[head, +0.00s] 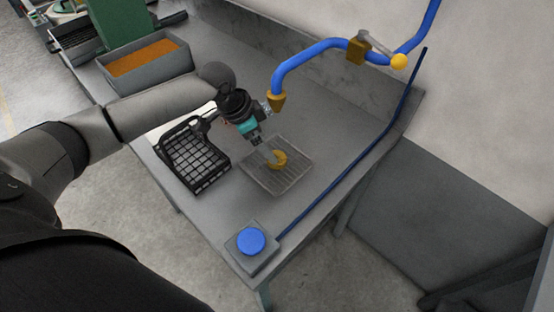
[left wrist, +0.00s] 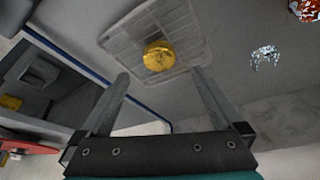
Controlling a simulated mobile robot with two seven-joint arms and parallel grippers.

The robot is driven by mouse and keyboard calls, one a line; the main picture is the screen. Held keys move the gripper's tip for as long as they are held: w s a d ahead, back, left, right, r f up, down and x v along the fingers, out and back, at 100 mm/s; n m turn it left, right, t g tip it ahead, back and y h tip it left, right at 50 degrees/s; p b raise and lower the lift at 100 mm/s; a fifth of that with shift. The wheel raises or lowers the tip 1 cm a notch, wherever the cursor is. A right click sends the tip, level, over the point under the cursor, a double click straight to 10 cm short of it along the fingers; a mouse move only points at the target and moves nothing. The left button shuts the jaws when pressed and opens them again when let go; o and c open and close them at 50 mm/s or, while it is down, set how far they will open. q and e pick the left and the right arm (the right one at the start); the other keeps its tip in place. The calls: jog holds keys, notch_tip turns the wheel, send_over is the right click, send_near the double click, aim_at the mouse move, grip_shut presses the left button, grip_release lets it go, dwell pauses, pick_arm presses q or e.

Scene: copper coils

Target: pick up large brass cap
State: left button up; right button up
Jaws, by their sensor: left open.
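The large brass cap (head: 279,159) is a round yellow piece lying on a grey ribbed tray (head: 298,172) on the table. In the left wrist view the cap (left wrist: 159,56) shows beyond the fingertips, with the tray (left wrist: 195,20) around it. My left gripper (head: 268,152) is above the tray, close to the cap in the head view. Its two fingers (left wrist: 162,76) are spread and empty in the left wrist view, with a gap between the fingertips and the cap. My right gripper is not in view.
A black crate (head: 194,158) stands left of the tray. A blue hose with a brass nozzle (head: 277,100) hangs behind my gripper. A blue button on a grey box (head: 251,241) is at the table's near corner. A grey bin of copper-coloured pieces (head: 146,82) stands at the far left.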

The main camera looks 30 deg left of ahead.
aim_at(278, 156)
pick_arm(q)
jog(key=b+x, duration=0.1)
jog(key=x, duration=0.5)
jog(key=shift+w+d+f, duration=0.15)
jog(key=shift+d, duration=0.15)
jog(key=c, duration=1.6)
